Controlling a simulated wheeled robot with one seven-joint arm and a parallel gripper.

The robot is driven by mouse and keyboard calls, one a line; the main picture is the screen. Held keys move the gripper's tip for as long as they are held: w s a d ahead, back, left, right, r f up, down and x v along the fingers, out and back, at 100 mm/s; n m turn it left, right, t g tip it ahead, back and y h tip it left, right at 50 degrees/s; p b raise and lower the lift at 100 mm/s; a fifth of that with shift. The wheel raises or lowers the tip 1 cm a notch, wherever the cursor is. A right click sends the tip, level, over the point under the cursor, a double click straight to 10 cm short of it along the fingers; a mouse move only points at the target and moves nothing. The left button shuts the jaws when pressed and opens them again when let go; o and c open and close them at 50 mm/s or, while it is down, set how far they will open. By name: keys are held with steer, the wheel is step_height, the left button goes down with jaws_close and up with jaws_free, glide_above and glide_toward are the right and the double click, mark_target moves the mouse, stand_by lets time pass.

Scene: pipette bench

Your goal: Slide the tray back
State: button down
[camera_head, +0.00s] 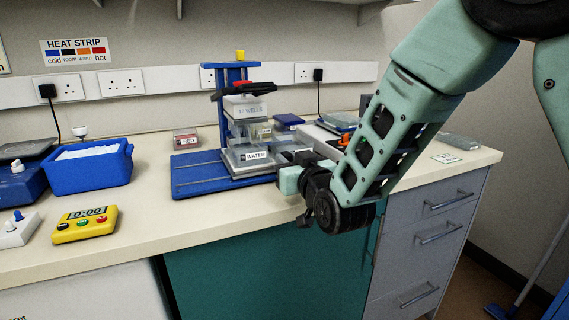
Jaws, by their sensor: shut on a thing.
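A clear grey tray (240,168) sits on the blue railed base (196,182) of a stand on the bench. A block labelled WATER and clear stacked parts labelled 32 WELLS (246,107) stand on or above the tray, under the blue upright frame. My gripper (284,160) is at the tray's right side, jaws toward it and shut on what looks like the tray's right edge. The gripper's body hides the exact contact.
A blue tub of white material (88,166) and a yellow timer (84,225) are on the left. A red-labelled box (186,138) stands behind the base. A blue box (289,122) and a white device are behind my gripper. The bench front (190,225) is clear.

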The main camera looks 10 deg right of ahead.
steer(key=c, duration=1.3)
jaws_free()
steer(key=shift+w+d, duration=0.1)
steer(key=shift+d, duration=0.25)
steer(key=shift+a, duration=0.1)
steer(key=shift+s, duration=0.25)
steer(key=b+v, duration=1.5)
steer(key=v, duration=0.2)
steer(key=shift+r+b, duration=0.1)
steer(key=shift+b, duration=0.2)
